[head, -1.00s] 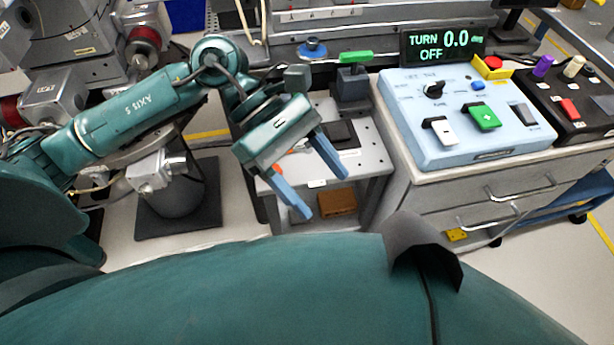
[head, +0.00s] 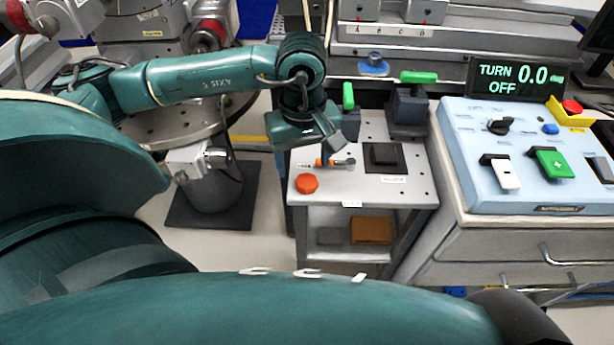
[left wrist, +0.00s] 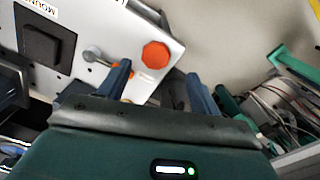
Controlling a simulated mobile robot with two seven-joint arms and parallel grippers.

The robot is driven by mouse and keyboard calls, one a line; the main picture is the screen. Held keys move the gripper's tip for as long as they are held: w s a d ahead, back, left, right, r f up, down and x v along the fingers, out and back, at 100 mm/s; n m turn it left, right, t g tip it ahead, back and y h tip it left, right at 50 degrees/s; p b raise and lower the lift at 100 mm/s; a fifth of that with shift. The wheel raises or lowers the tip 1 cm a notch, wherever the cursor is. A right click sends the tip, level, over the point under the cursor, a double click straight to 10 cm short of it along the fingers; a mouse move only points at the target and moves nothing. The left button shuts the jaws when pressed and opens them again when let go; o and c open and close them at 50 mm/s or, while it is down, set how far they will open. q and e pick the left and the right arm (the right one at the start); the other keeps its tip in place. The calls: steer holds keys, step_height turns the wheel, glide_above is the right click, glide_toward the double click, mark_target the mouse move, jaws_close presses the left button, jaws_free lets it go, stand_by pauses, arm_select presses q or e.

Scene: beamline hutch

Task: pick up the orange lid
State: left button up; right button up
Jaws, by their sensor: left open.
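The orange lid (head: 307,183) lies near the front left corner of a small grey table (head: 345,188). It looks like a faceted disc. My left gripper (head: 325,158) is over the table's left side, behind the lid in the head view, pointing down; its fingers are mostly hidden there. In the left wrist view the gripper (left wrist: 160,88) is open with nothing between its fingers. The lid (left wrist: 156,55) shows just beyond the fingertips, between their lines, apart from them. My right gripper is not in view.
A small silver part with an orange band (head: 338,162) lies behind the lid. A black square block (head: 382,156) sits to its right. Green-handled clamps (head: 408,100) stand at the table's back. A blue control panel (head: 525,155) is on the right.

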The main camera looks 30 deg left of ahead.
arm_select(q)
steer(key=f, duration=0.5)
steer(key=shift+w+d+f, duration=0.1)
steer(key=shift+w+d, duration=0.05)
steer(key=shift+w, duration=0.1)
steer(key=c, duration=1)
